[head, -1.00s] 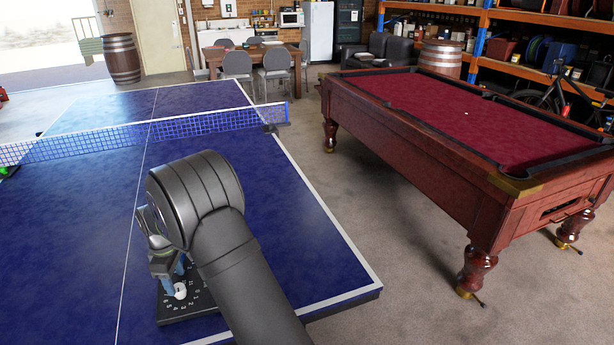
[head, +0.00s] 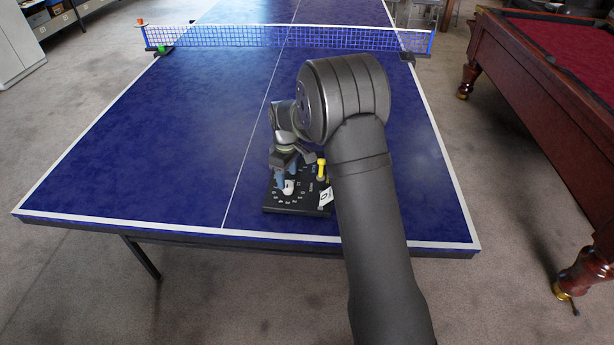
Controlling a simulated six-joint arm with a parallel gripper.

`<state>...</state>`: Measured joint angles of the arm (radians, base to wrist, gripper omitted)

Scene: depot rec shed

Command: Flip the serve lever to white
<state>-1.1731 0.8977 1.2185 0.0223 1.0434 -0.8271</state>
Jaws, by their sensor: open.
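A black scoring board (head: 271,208) lies on the near end of the blue table-tennis table. A white knob (head: 288,188) stands within a ring of white numbers on it. A small yellow lever (head: 321,170) stands upright at the board's right, close to my arm; small print near it is too small to read. My gripper (head: 287,181) points down over the left part of the board, its bluish fingers at the white knob. It is open; whether a finger touches the knob I cannot tell. My wrist hides part of the board.
A white card with a dark mark (head: 326,196) is at the board's right edge, beside my arm. The blue table (head: 150,165) is otherwise clear up to the net (head: 230,36). A red pool table (head: 590,65) stands at the right.

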